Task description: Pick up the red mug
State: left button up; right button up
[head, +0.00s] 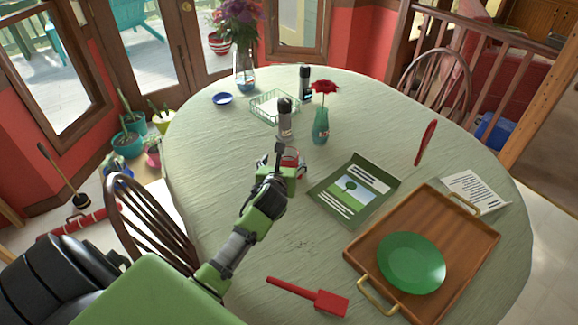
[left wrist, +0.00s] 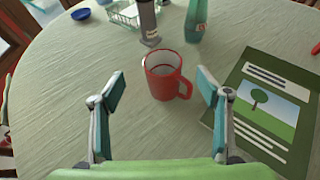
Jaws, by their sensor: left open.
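The red mug (left wrist: 161,78) stands upright on the table, its handle toward the right in the left wrist view. In the head view only part of the red mug (head: 294,156) shows, the rest hidden behind my left gripper (head: 282,160). My left gripper (left wrist: 158,96) is open, with one finger to each side of the mug in the left wrist view. The fingers appear apart from the mug, and nothing is held. My right gripper does not show.
A grey-and-black grinder (head: 285,118) and a teal vase (head: 320,125) with a red flower stand behind the mug. A green book (head: 355,188) lies to its right. A wooden tray (head: 470,235) with a green plate (head: 411,262) is at front right. A red brush-like tool (head: 318,298) lies in front.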

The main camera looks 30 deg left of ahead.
aim_at(287, 157)
pick_arm(q)
jog(key=x, duration=0.5)
jog(key=shift+w+d+f, duration=0.15)
jog(key=shift+w+f, duration=0.1)
jog(key=shift+f, duration=0.25)
jog(key=shift+w+a+f, duration=0.2)
jog(key=shift+w, duration=0.15)
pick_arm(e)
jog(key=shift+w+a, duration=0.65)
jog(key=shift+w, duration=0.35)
pick_arm(q)
jog(key=shift+c, duration=1.1)
jog(key=c, duration=1.2)
jog(key=shift+r, duration=0.1)
jog(key=c, duration=0.4)
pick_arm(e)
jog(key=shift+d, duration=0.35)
